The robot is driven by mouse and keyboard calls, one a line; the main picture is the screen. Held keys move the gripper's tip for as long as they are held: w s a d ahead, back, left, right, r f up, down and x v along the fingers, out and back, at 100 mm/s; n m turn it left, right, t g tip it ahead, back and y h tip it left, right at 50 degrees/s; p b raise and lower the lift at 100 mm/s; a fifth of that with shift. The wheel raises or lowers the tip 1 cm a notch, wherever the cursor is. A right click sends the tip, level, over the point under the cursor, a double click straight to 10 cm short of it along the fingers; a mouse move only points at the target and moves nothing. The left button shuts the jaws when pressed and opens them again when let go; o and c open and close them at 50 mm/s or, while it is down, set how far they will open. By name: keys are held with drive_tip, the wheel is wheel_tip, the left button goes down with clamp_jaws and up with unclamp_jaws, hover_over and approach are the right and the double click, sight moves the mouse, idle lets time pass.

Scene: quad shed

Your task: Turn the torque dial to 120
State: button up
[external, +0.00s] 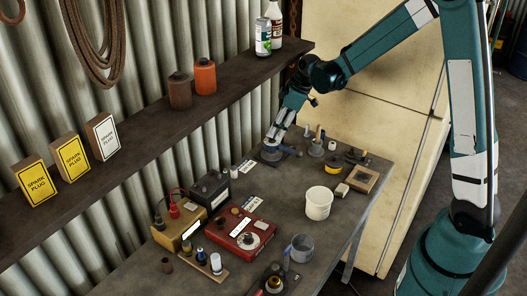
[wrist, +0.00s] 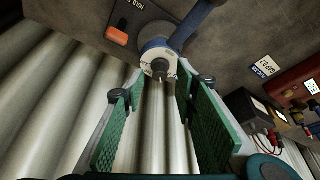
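A round dial (wrist: 158,60) with a white-and-blue marked rim and a dark centre knob lies ahead of my gripper in the wrist view, at the base of a blue lever (wrist: 194,24). I cannot read its figures or confirm that it is the torque dial. In the external view the lever device (external: 270,153) stands at the bench's far end by the wall, partly hidden by my gripper (external: 282,132). In the wrist view my gripper (wrist: 160,88) is open and empty, its green pads wide apart on either side of the knob. I cannot tell whether they touch anything.
An orange switch (wrist: 110,34) sits on the dark panel beside the dial. A red box (external: 243,232) with its own white dial, a white cup (external: 318,204) and a grey mug (external: 301,247) stand nearer on the bench. The shelf (external: 150,130) and corrugated wall are close.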

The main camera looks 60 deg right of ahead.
drive_tip(key=shift+x, duration=1.15)
drive_tip(key=c, duration=0.9)
